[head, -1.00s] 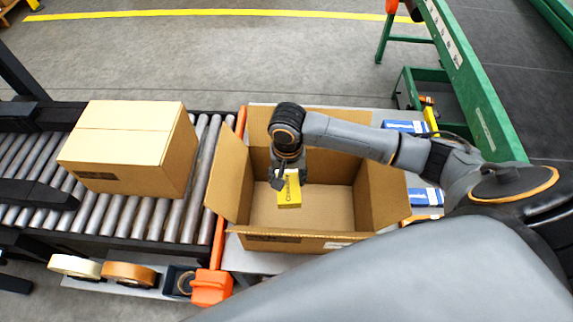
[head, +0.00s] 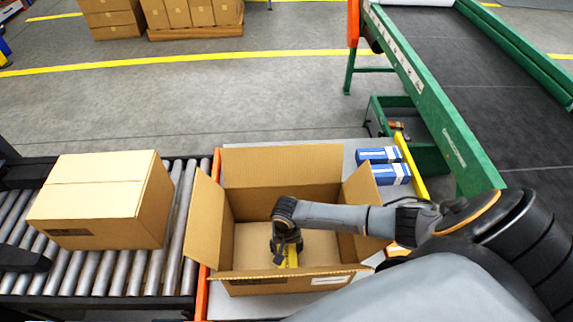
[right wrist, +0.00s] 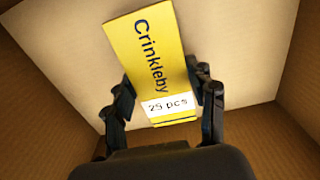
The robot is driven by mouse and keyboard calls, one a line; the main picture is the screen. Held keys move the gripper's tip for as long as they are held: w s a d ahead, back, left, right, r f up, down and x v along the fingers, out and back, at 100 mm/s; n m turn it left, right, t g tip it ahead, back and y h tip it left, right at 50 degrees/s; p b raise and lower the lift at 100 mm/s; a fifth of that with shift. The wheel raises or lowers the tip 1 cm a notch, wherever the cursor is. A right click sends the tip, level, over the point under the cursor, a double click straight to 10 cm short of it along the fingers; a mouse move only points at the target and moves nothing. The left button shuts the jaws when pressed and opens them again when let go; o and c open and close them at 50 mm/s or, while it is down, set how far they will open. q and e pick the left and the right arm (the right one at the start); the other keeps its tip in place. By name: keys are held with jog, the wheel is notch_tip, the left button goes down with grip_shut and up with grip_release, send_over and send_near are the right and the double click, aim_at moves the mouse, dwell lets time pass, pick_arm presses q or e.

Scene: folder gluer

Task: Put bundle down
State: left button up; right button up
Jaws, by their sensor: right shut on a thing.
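The bundle (right wrist: 148,55) is yellow, with "Crinkleby" and a white "25 pcs" label on it. It also shows in the head view (head: 291,257), partly hidden by the gripper. My right gripper (head: 285,252) is shut on the bundle inside the open cardboard box (head: 275,165). In the right wrist view the fingers (right wrist: 163,88) are on both sides of the bundle's near end. The pale box floor is behind the bundle; I cannot tell whether they touch. My left gripper is not in view.
A closed carton (head: 95,205) sits on the roller conveyor (head: 172,240) at left. Blue bundles (head: 385,165) lie on the table right of the box, beside a yellow bar (head: 411,168). A green-framed belt conveyor (head: 440,120) is at the right.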

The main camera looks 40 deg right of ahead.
aim_at(286, 249)
jog(key=shift+f, duration=0.65)
jog(key=shift+f, duration=0.2)
jog(key=o, duration=1.2)
jog(key=shift+o, duration=0.2)
notch_tip(286, 249, up, 12)
jog(key=shift+r, duration=0.25)
jog(key=shift+a, duration=0.1)
